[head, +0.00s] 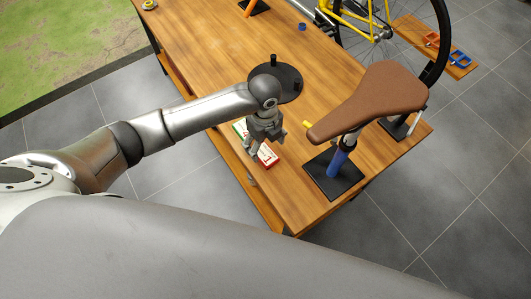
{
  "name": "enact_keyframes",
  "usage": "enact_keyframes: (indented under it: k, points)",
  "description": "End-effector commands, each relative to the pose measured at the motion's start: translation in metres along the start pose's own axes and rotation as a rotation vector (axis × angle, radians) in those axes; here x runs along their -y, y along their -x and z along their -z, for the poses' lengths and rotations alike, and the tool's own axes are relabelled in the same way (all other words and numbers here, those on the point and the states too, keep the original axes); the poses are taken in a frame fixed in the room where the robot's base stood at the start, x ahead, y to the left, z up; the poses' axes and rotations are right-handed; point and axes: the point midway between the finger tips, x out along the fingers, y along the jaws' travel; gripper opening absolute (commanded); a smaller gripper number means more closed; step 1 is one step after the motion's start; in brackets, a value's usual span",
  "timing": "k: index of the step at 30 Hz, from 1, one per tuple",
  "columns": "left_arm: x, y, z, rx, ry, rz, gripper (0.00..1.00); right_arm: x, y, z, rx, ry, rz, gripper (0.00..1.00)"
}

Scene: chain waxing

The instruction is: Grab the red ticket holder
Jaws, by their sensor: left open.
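The red ticket holder (269,154) lies on the wooden workbench (310,209) near its left edge, with white paper showing in it. My left gripper (254,152) is directly above it in the picture and covers part of it. The gripper points down with its fingers apart; whether it touches the holder cannot be told. A green-edged piece shows just behind the gripper, mostly hidden. My right gripper is not in the view.
A brown bicycle saddle (372,98) on a blue post with a black base (322,181) stands to the right of the gripper. A black round stand (288,78) is behind the gripper. A yellow bicycle (352,22) is at the back right.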

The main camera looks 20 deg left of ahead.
Motion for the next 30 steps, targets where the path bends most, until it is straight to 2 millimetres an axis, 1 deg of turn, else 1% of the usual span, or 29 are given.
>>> enact_keyframes:
  k: [5, 10, 12, 15, 18, 24, 30]
  points:
    - [0.0, -0.011, 0.0, 0.0, 0.0, -0.002, 0.73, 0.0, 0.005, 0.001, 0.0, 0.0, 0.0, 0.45]
    - [0.002, -0.032, 0.0, -0.001, 0.001, -0.002, 0.73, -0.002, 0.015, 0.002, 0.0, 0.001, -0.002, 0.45]
    - [0.002, -0.042, 0.0, 0.0, 0.002, -0.002, 0.73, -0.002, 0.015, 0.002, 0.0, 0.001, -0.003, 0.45]
    - [0.003, -0.051, 0.0, 0.001, 0.001, 0.0, 0.73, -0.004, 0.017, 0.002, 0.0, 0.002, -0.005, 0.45]
    - [0.003, -0.055, 0.0, 0.001, 0.0, 0.002, 0.73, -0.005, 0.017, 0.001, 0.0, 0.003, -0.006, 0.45]
    - [0.003, -0.056, 0.0, 0.001, 0.0, 0.002, 0.73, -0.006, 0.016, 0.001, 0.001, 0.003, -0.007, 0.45]
    - [0.003, -0.056, -0.001, 0.001, 0.001, 0.002, 0.47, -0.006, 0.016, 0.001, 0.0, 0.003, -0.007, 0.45]
